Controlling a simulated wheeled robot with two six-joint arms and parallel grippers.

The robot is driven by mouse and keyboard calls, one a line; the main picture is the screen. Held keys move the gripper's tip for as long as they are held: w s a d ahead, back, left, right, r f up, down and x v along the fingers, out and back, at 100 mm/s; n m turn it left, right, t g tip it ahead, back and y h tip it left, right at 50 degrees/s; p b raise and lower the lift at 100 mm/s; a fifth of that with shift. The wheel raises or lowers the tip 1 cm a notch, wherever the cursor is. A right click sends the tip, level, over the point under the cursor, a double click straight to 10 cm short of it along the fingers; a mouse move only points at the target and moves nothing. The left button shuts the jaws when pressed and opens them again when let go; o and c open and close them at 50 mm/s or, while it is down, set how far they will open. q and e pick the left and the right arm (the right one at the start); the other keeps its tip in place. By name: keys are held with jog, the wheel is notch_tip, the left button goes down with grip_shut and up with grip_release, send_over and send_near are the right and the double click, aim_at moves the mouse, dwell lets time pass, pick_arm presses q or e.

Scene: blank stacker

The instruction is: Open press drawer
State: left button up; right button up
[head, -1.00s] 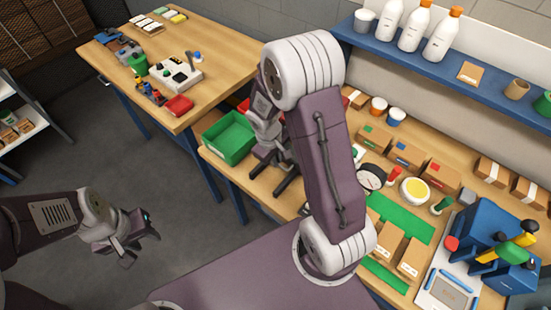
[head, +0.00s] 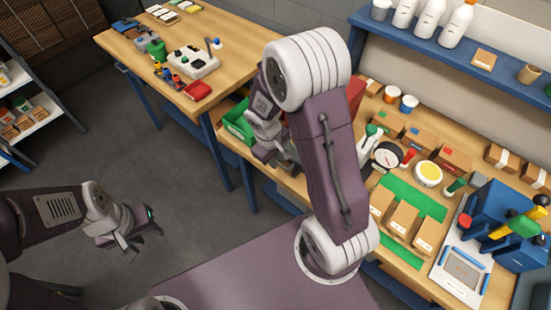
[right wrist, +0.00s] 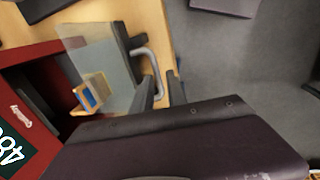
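The red press (right wrist: 35,95) shows at the left of the right wrist view, with a dark display and a dark opening. A see-through panel (right wrist: 105,75) stands out from it, with a grey curved handle (right wrist: 152,68). In the head view, my right arm hides most of the red press (head: 356,92). My right gripper's dark fingers (right wrist: 161,88) lie on either side of the handle's lower end; I cannot tell whether they clamp it. This gripper (head: 288,160) is partly hidden in the head view. My left gripper (head: 142,240) is open and empty above the floor.
A small carton with a blue mark (right wrist: 90,94) shows by the panel. A green bin (head: 238,124) stands at the workbench's left end. Boxes, a dial and a blue lever device (head: 490,215) crowd its right. Open floor (head: 180,210) lies at the left.

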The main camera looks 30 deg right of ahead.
jog(key=shift+a, duration=0.3)
notch_tip(320, 180, up, 9)
jog(key=a, duration=0.1)
jog(key=shift+s+a+p, duration=0.25)
jog(key=shift+p, duration=0.15)
jog(key=shift+r, duration=0.1)
